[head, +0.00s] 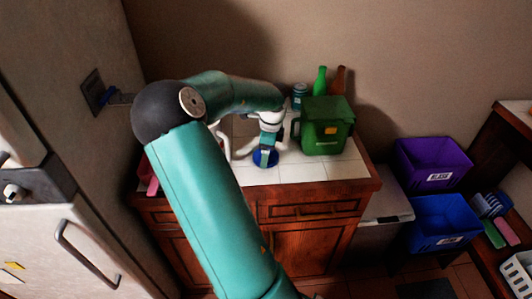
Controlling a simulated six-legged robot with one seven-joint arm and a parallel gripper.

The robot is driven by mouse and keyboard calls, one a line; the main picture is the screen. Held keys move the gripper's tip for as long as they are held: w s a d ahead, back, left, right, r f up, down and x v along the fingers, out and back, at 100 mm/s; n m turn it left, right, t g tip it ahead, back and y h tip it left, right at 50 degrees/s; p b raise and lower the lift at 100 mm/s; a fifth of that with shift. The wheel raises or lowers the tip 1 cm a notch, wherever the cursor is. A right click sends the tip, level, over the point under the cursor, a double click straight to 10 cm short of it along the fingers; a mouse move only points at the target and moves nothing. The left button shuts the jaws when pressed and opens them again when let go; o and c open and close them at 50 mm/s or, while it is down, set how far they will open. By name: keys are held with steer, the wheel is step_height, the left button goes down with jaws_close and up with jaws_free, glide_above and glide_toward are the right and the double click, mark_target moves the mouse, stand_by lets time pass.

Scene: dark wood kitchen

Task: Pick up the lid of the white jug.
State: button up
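My gripper (268,141) is at the end of my teal arm, pointing down over the white tiled counter. Its fingers are small and partly hidden, so I cannot tell whether they are open or shut. A white curved piece (224,140), possibly part of the white jug, shows left of my gripper; most of it is behind my arm. A dark blue round thing (266,158) is right below my gripper; I cannot tell whether they touch. I cannot make out the jug's lid clearly.
A green lidded container (325,126) stands close right of my gripper, with a green bottle (320,79), a brown bottle (338,80) and a striped can (299,95) behind. The counter's front right (325,170) is clear. Purple (433,163) and blue (440,222) bins stand right.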

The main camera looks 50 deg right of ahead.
steer(key=shift+r, duration=0.35)
step_height(320, 180, up, 2)
steer(key=shift+r, duration=0.2)
steer(key=s+a+r, duration=0.8)
steer(key=a+r, duration=0.1)
steer(key=a, duration=0.2)
steer(key=shift+a+r, duration=0.15)
steer(key=shift+r, duration=0.1)
